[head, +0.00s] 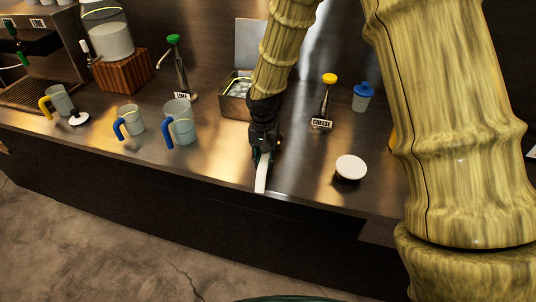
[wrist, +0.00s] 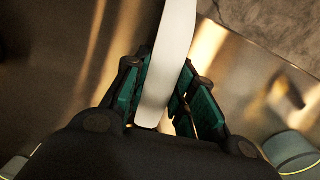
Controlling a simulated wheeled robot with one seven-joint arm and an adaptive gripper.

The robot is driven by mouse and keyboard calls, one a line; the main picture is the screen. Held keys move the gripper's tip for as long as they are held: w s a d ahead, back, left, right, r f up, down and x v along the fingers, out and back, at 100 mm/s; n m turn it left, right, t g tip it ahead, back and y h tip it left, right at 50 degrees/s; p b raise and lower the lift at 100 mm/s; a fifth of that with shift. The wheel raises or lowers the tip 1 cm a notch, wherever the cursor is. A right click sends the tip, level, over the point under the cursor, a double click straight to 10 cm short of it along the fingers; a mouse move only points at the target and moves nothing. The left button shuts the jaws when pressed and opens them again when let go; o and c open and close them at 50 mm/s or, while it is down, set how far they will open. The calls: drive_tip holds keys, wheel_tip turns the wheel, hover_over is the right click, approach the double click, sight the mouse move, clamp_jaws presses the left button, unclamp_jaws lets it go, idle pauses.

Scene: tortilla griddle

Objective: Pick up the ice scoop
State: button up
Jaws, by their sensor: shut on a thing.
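My gripper (head: 262,150) is low over the front edge of the steel counter. In the wrist view, its green-padded fingers (wrist: 158,95) are shut on a long, smooth, pale piece, which appears to be the ice scoop (wrist: 170,60). The scoop passes between the fingers and runs out of the top of that view. In the head view, its pale end (head: 261,178) sticks out below the fingers toward the counter edge. The rest is hidden by my gripper, and I cannot tell whether it touches the counter.
A steel bin of ice (head: 234,105) with its lid up stands behind my arm. A cheese dispenser (head: 326,105), blue-lidded cup (head: 362,98) and white round-topped item (head: 350,168) are to the right. A blue-handled mug (head: 181,125) and lime dispenser (head: 181,78) are left.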

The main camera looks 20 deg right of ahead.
drive_tip(key=shift+r, duration=0.1)
drive_tip(key=shift+r+b, duration=0.4)
drive_tip(key=shift+r, duration=0.2)
drive_tip(key=shift+r+b, duration=0.45)
drive_tip(key=shift+r, duration=0.45)
drive_tip(key=s+d+r+b, duration=0.1)
drive_tip(key=s+d+b, duration=0.3)
drive_tip(key=s+d, duration=0.5)
drive_tip(key=s, duration=0.4)
drive_tip(key=shift+s+r, duration=0.15)
drive_tip(key=shift+r, duration=0.25)
drive_tip(key=shift+r, duration=0.1)
